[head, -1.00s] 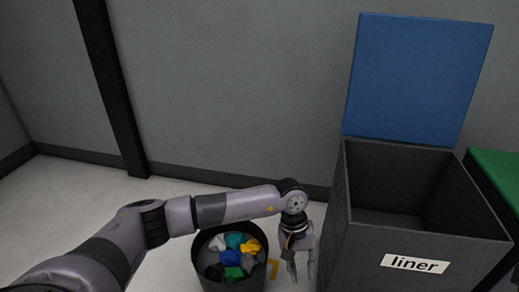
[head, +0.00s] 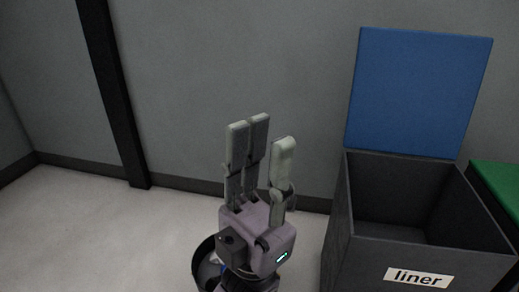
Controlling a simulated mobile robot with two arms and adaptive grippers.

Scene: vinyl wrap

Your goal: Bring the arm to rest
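My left gripper (head: 262,153) points upward in the lower middle of the head view, close to the camera. Its fingers are spread apart with an empty gap between them, so it is open. It stands in front of the round black bin (head: 203,257) and hides most of it. Only the bin's left rim and a little of its contents show. The rest of my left arm is below the picture. My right gripper is not in view.
A dark grey bin labelled "liner" (head: 343,240) stands at the right, its blue lid (head: 418,92) raised and its inside looking empty. A green-topped bin (head: 497,190) is at the right edge. The floor (head: 90,235) at left is clear.

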